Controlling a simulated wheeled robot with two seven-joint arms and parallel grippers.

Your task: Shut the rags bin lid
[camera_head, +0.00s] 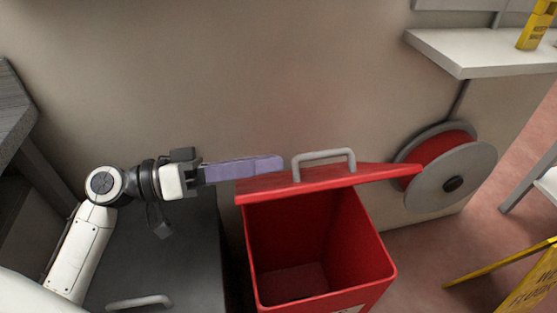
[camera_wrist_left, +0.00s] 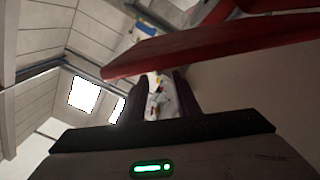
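The red rags bin (camera_head: 370,245) stands at the lower middle of the head view. Its red lid (camera_head: 375,176) is raised at the back, with a grey handle (camera_head: 323,156) on its outer face. The bin mouth is open to view and its inside looks empty. My left gripper (camera_head: 275,165), with lilac fingers, reaches in from the left to the lid's left end. In the left wrist view the lid (camera_wrist_left: 210,45) crosses just beyond the fingertips (camera_wrist_left: 155,78). The fingers are apart with nothing between them. I cannot tell whether they touch the lid. My right gripper is out of view.
A dark grey box (camera_head: 190,275) with a handle stands left of the bin. A red reel (camera_head: 450,175) with grey discs is right of the lid. A white shelf (camera_head: 490,50) is at upper right, a yellow floor sign (camera_head: 530,285) at lower right. A wall (camera_head: 230,70) rises behind.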

